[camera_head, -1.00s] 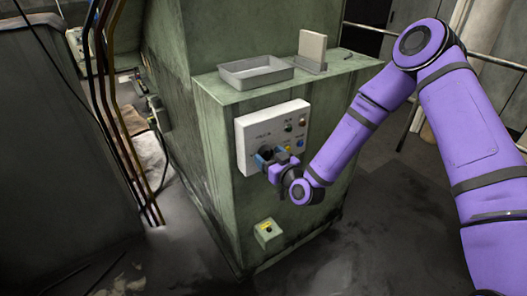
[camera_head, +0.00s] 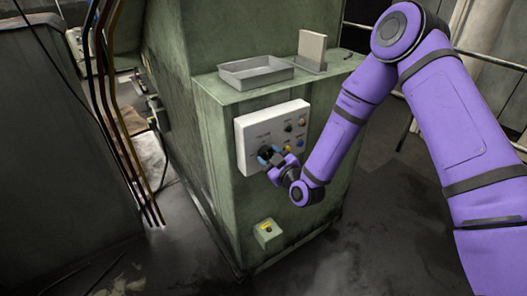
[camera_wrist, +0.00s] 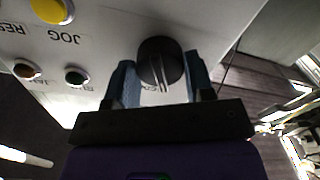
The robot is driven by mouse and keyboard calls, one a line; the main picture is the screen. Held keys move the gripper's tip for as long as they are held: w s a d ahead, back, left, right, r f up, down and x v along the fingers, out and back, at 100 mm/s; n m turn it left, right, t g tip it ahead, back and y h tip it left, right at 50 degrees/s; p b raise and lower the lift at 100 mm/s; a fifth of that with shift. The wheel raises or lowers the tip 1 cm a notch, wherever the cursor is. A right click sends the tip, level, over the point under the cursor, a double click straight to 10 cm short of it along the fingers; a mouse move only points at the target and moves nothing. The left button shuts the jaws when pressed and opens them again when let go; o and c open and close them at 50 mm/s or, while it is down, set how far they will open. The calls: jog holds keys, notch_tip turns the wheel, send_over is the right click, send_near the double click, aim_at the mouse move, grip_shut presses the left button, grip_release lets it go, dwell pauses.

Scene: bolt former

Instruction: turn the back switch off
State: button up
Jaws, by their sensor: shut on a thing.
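A white control panel (camera_head: 249,136) is mounted on the green machine housing. A black rotary switch (camera_wrist: 160,60) with a pale line across its face sits on the panel. In the wrist view it stands between the two blue fingers of my gripper (camera_wrist: 160,84), which is shut on it. In the head view my gripper (camera_head: 269,156) is at the panel's lower left and covers most of the switch. The lettering near the switch is partly hidden by the fingers.
A yellow button (camera_wrist: 50,10), a red-brown one (camera_wrist: 27,69) and a green one (camera_wrist: 76,75) share the panel. A grey tray (camera_head: 256,81) lies on the housing top. Dark pipes (camera_head: 120,130) stand at left.

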jog(key=n, duration=0.3)
jog(key=shift+a+n, duration=0.15)
jog(key=shift+n, duration=1.35)
jog(key=o, duration=1.2)
jog(key=shift+c, duration=0.2)
jog(key=v, duration=0.8)
